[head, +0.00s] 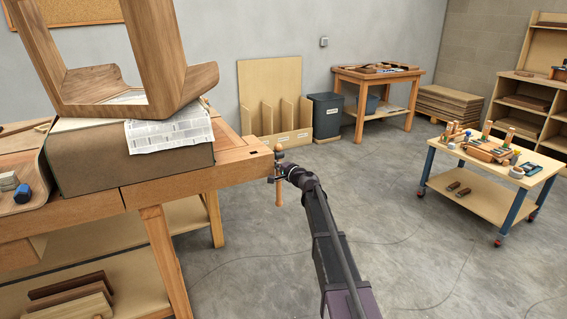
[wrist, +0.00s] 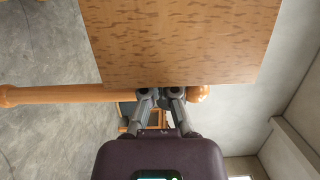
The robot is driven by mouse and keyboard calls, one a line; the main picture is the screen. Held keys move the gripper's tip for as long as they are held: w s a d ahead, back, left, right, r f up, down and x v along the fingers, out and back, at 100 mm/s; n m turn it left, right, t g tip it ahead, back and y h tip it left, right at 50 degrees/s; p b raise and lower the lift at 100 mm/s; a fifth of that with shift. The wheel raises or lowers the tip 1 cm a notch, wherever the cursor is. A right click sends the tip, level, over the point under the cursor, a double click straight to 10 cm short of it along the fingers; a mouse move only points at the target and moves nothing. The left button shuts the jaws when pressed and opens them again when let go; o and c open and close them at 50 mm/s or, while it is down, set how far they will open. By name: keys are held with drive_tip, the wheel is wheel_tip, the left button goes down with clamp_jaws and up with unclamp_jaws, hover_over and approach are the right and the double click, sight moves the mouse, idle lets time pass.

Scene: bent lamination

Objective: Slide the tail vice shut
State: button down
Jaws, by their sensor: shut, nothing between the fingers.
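The tail vice (head: 245,160) is the wooden block at the right end of the workbench. From the head view I cannot tell how wide its gap is. Its round wooden handle (head: 279,192) hangs upright at the block's end, with a knob on top. My gripper (head: 281,170) is at this end, against or very close to the handle. In the wrist view the vice block (wrist: 180,40) fills the top, and the handle (wrist: 60,95) runs across below it to a round knob. My gripper (wrist: 160,95) is shut and empty beside the handle; its fingertips are partly hidden.
The workbench (head: 160,190) holds a bent wooden frame (head: 50,60) on a large block with newspaper (head: 168,130). A wheeled cart (head: 490,190) with tools stands at the right. The concrete floor between bench and cart is clear, apart from thin cables.

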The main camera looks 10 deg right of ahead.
drive_tip(key=shift+s+a, duration=0.1)
drive_tip(key=shift+a, duration=0.05)
drive_tip(key=d, duration=0.4)
drive_tip(key=shift+w+d, duration=0.25)
drive_tip(key=v, duration=0.9)
